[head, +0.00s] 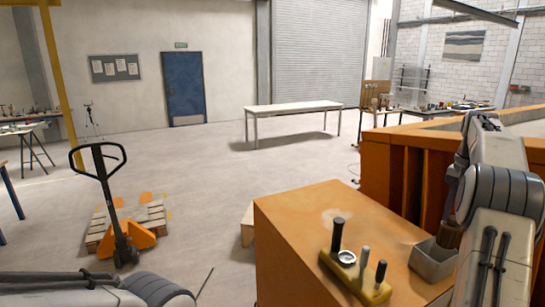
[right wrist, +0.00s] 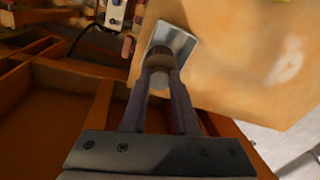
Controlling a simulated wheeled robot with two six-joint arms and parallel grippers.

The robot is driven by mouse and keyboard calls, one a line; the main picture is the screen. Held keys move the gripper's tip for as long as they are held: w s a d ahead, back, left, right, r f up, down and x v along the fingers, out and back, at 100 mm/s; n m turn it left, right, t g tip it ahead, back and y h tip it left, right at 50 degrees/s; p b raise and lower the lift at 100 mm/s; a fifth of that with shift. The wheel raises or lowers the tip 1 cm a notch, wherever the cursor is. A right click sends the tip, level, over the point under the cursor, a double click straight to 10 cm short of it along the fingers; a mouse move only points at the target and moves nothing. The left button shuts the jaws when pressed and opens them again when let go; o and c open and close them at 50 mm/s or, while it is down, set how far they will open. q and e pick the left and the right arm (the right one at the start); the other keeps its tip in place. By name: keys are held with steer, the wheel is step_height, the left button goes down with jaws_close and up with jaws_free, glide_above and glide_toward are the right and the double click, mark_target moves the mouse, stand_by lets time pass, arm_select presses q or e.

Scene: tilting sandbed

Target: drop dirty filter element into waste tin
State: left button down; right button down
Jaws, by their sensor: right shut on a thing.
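The waste tin (head: 432,262) is a small grey open box on the orange cabinet top, at the right of the head view. It also shows in the right wrist view (right wrist: 183,42). My right gripper (head: 452,222) is shut on the dirty filter element (head: 449,237), a brown cylinder. In the right wrist view, my right fingers (right wrist: 160,76) close around the element, whose end (right wrist: 159,59) overlaps the tin's opening. The element is over or just inside the tin's mouth; I cannot tell which. My left arm shows at the lower left, its gripper out of view.
A yellow holder (head: 357,279) with black-topped pieces stands on the cabinet top (head: 300,222), left of the tin. The orange sandbed wall (head: 400,165) rises behind. A pallet truck (head: 118,225) stands on the floor at left. The cabinet's rear left top is clear.

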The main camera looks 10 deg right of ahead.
arm_select(q)
steer(key=shift+s, duration=0.1)
arm_select(e)
steer(key=shift+s+d+f, duration=0.1)
steer(key=shift+s+f, duration=0.05)
steer(key=shift+f, duration=0.65)
steer(key=c, duration=0.6)
jaws_free()
